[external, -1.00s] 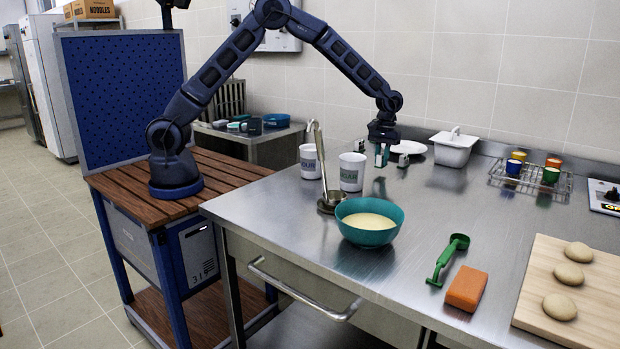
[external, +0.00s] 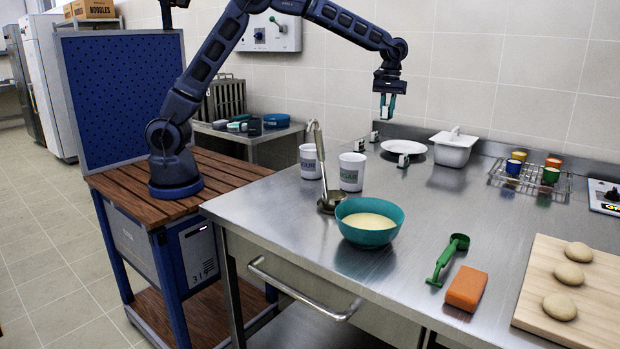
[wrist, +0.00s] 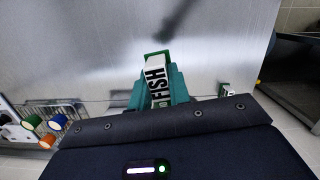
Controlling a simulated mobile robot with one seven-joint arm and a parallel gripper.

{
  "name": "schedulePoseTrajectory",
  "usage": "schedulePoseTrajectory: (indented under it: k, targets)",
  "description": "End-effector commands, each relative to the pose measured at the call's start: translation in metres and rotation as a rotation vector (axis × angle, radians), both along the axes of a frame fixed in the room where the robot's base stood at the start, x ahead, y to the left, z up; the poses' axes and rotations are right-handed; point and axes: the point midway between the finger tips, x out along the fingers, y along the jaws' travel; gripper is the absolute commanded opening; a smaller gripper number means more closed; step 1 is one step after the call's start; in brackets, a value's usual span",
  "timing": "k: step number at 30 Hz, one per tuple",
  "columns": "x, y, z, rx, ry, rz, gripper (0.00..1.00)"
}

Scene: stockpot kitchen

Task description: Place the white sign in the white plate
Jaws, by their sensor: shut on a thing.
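The white sign (wrist: 155,88), marked FISH in black with a green edge, is between the teal fingers of my gripper (wrist: 158,84) in the wrist view. In the external view my gripper (external: 386,110) points down, shut on it, well above the back of the counter; the sign is small there. The white plate (external: 412,146) lies on the counter near the wall, below and slightly right of my gripper. Nothing is seen lying in the visible part of it.
Small white sign-like blocks stand left of the plate (external: 374,137) and at its front (external: 403,161). A white lidded container (external: 453,151) is just right of it. The counter's middle is clear.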

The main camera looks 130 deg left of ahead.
Motion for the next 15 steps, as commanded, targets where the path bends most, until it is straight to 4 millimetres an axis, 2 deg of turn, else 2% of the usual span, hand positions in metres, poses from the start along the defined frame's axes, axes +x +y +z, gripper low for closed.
schedulePoseTrajectory:
  k: [8,15]
  targets:
    - [-0.012,0.087,0.009,0.016,0.006,0.45,0.0]
    - [-0.033,0.165,0.017,0.018,0.005,0.881,0.0]
